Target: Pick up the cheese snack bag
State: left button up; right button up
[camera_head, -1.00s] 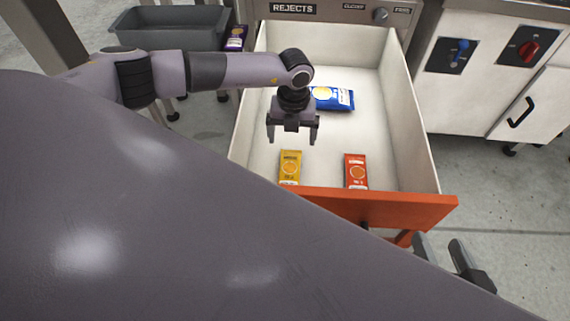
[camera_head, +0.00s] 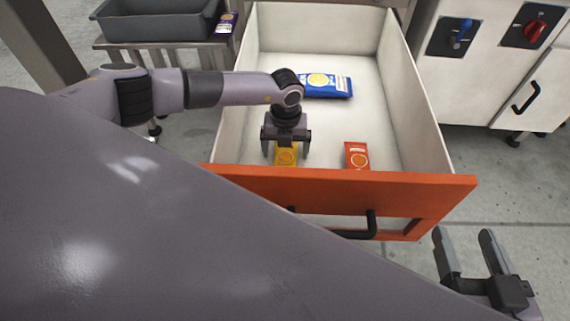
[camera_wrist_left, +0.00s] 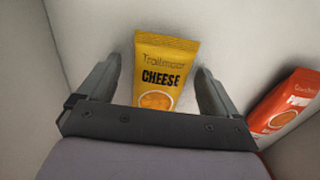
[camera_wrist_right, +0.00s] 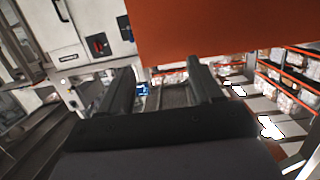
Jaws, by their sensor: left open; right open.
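The yellow cheese snack bag (camera_head: 286,157) lies in the open drawer near its front panel. The left wrist view shows its "CHEESE" label (camera_wrist_left: 162,77). My left gripper (camera_head: 286,150) is open, above the bag. In the left wrist view its two fingers (camera_wrist_left: 157,85) stand on either side of the bag, with a gap on each side. The gripper hides part of the bag in the head view. My right gripper (camera_head: 465,243) is open and empty, outside the drawer at the lower right; it also shows in the right wrist view (camera_wrist_right: 163,75).
A red-orange bag (camera_head: 357,156) lies to the right in the drawer, and a blue bag (camera_head: 326,85) lies further back. The orange drawer front (camera_head: 400,192) and white side walls (camera_head: 418,105) surround them. A grey bin (camera_head: 155,27) and purple packet (camera_head: 226,22) stand outside, upper left.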

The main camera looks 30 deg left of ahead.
pick_arm(q)
jog(key=c, duration=1.1)
jog(key=shift+r, duration=0.1)
